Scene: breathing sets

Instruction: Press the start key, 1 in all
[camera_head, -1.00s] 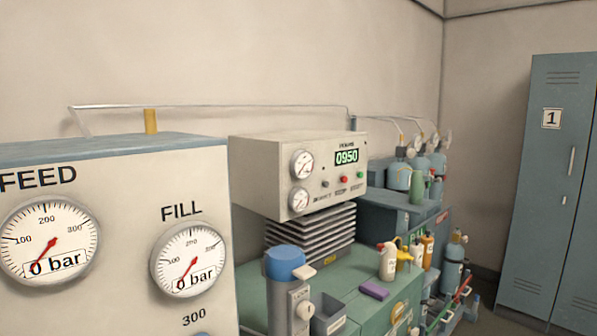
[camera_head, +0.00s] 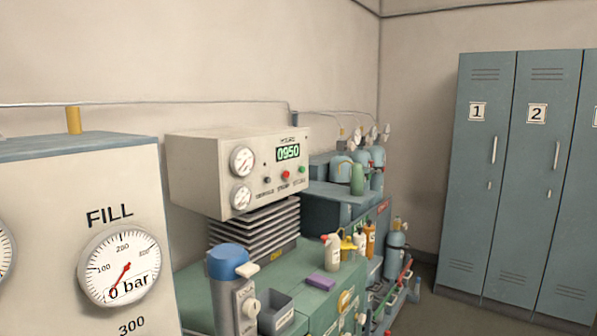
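A cream control box (camera_head: 205,176) stands on the bench left of the middle. Its front carries two round gauges, a green display (camera_head: 288,152) reading 0950, and a row of small round buttons. A red button (camera_head: 285,174) sits below the display, with a green button (camera_head: 302,169) to its right and a dark knob (camera_head: 267,180) to its left. The lettering under the buttons is too small to read surely, so I cannot tell which is the start key. Neither of my grippers is in view.
A large panel with a FILL gauge (camera_head: 119,265) stands at the near left. The green bench (camera_head: 185,309) holds a blue-topped cylinder (camera_head: 229,262), a grey bin (camera_head: 276,313), a purple block (camera_head: 322,281) and several bottles. Numbered lockers (camera_head: 484,220) stand at the right, with clear floor before them.

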